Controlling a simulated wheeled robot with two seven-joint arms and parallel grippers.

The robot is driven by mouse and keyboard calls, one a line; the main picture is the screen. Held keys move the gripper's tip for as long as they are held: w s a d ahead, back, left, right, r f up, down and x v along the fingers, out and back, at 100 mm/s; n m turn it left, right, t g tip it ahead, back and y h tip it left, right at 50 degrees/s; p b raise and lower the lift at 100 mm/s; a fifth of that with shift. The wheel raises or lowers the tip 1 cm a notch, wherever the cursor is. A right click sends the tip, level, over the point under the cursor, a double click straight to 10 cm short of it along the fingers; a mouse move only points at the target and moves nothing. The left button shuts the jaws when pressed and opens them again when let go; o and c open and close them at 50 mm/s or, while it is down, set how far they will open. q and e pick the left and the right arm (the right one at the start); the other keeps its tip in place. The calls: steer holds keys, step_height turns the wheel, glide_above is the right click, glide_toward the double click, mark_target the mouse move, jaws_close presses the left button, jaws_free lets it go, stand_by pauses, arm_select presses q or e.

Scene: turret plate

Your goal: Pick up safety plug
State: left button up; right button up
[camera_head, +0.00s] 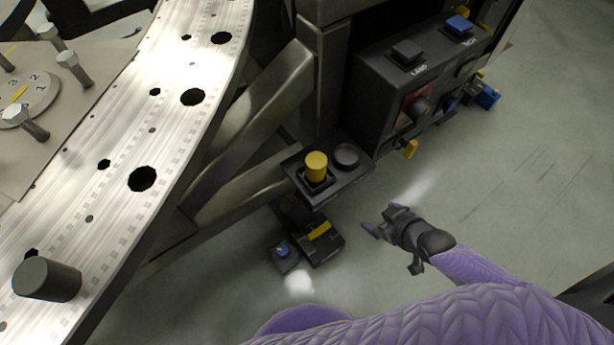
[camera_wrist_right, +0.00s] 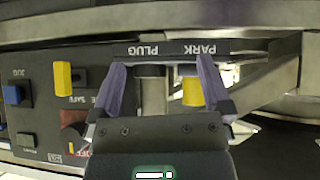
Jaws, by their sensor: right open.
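The safety plug, a yellow cylinder (camera_head: 316,166), stands upright in the left socket of a small dark bracket (camera_head: 314,195). The round black socket (camera_head: 346,155) beside it looks empty. In the right wrist view the plug (camera_wrist_right: 191,92) shows under the word PARK, partly behind the right-hand finger; the other position is labelled PLUG. My right gripper (camera_head: 378,219) is open and empty, to the right of and below the bracket in the head view, apart from the plug. Its spread fingers (camera_wrist_right: 162,75) show in the wrist view. My left gripper is not in view.
A dark control box (camera_head: 410,85) with buttons, a red-backed knob and yellow parts stands right of the bracket. A dark box with a yellow stripe (camera_head: 321,243) lies below it. A perforated metal ring (camera_head: 165,120) fills the left.

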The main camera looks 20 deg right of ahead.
mark_target(324, 171)
steer(key=w+a+r+n+t+y+b, duration=0.2)
steer(key=w+a+r+y+b, duration=0.3)
steer(key=w+a+r, duration=0.15)
steer(key=b+x, duration=0.1)
steer(key=x, duration=0.2)
steer(key=b+x, duration=0.2)
steer(key=x, duration=0.1)
steer(key=b+x, duration=0.1)
steer(key=x, duration=0.2)
steer(key=shift+w+d+b, duration=0.2)
steer(key=shift+w+b, duration=0.15)
steer(key=shift+w, duration=0.2)
steer(key=shift+w+a+f, duration=0.1)
steer(key=shift+w+a, duration=0.05)
steer(key=shift+w, duration=0.1)
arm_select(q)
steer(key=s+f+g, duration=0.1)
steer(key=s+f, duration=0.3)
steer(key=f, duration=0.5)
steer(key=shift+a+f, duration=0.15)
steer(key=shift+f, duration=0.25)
arm_select(e)
steer(key=c, duration=0.6)
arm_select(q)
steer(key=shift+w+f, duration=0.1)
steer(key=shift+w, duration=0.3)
arm_select(e)
steer(key=c, duration=0.7)
